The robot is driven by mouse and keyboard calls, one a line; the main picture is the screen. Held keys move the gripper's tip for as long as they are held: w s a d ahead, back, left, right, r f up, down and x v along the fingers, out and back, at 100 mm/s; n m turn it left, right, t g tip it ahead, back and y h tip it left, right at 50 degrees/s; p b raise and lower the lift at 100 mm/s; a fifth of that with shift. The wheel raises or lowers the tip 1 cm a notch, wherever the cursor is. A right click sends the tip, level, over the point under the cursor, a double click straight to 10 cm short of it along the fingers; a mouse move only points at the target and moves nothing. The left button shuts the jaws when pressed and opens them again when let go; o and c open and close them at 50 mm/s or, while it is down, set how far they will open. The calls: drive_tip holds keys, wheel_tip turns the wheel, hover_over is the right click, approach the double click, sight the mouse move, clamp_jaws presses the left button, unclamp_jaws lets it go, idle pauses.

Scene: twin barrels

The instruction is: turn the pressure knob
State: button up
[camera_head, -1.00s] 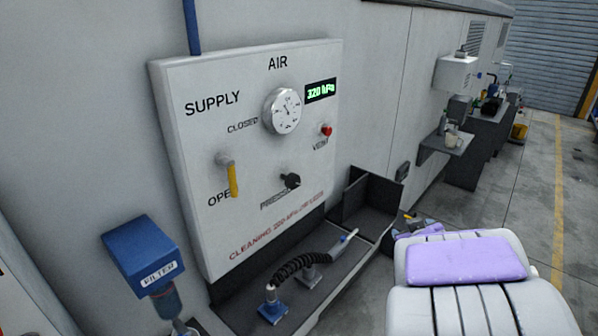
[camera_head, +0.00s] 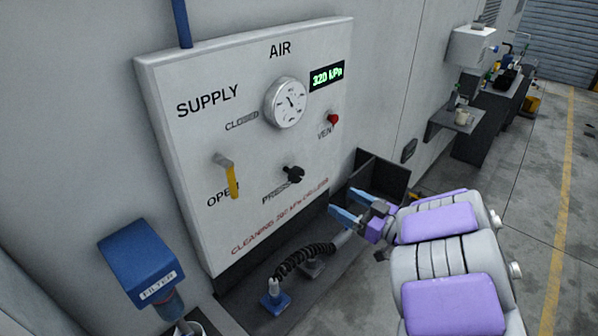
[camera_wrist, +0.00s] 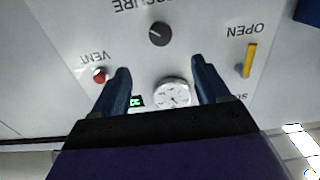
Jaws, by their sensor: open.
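The black pressure knob (camera_head: 293,174) sits low on the white air panel (camera_head: 205,140), below the round gauge (camera_head: 286,103). In the wrist view the panel appears upside down. There the knob (camera_wrist: 160,34) lies beyond my open fingers (camera_wrist: 160,72), roughly centred between them, and the gauge (camera_wrist: 173,93) shows between the fingers.
The yellow supply lever (camera_head: 232,180) points down at OPEN, left of the knob. The red vent button (camera_head: 333,118) is upper right of it. Below the panel are a black coiled hose (camera_head: 305,255) and a dark bin (camera_head: 385,178). A blue filter (camera_head: 140,252) stands lower left.

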sight(299, 178)
drive_tip(key=b+x, duration=0.1)
drive_tip(key=x, duration=1.5)
drive_tip(key=shift+f+b, duration=0.1)
drive_tip(key=shift+b, duration=0.25)
drive_tip(key=shift+w+a, duration=0.4)
drive_tip(key=shift+a, duration=0.1)
drive_tip(key=c, duration=1)
drive_tip(key=n+b, duration=0.1)
drive_tip(key=n, duration=0.2)
drive_tip(key=shift+d+n+b, duration=0.1)
drive_tip(key=shift+n+b, duration=0.3)
drive_tip(key=n+b, duration=0.3)
drive_tip(key=n, duration=0.2)
drive_tip(key=shift+n, duration=0.4)
